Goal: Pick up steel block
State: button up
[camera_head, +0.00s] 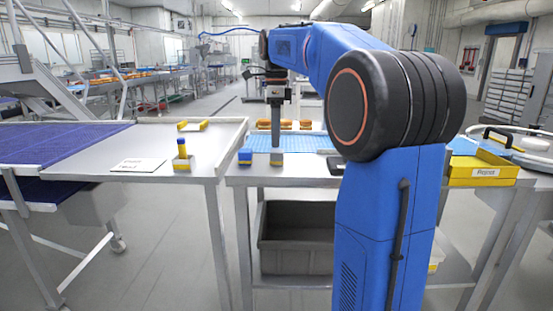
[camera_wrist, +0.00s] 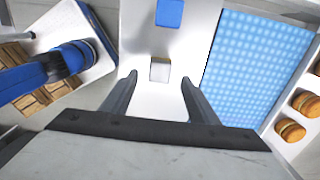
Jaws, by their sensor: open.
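The steel block (camera_wrist: 160,69) is a small pale grey block on the metal table. In the head view it shows as a small grey-tan block (camera_head: 277,158) near the table's front edge. My gripper (camera_head: 276,146) points straight down above it. In the wrist view my gripper (camera_wrist: 159,80) is open, with one finger to each side of the block and nothing held. I cannot tell the exact height of the fingertips over the block.
A blue block (camera_wrist: 170,13) stands close by, left of the steel block in the head view (camera_head: 245,156). A blue dimpled mat (camera_wrist: 258,65) lies alongside, with buns (camera_wrist: 291,131) beyond. A yellow bin (camera_head: 482,170) stands right; a grey crate (camera_head: 297,258) is below the tabletop.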

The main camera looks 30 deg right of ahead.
aim_at(277, 151)
jog(key=shift+f, duration=3.25)
jog(key=c, duration=1.4)
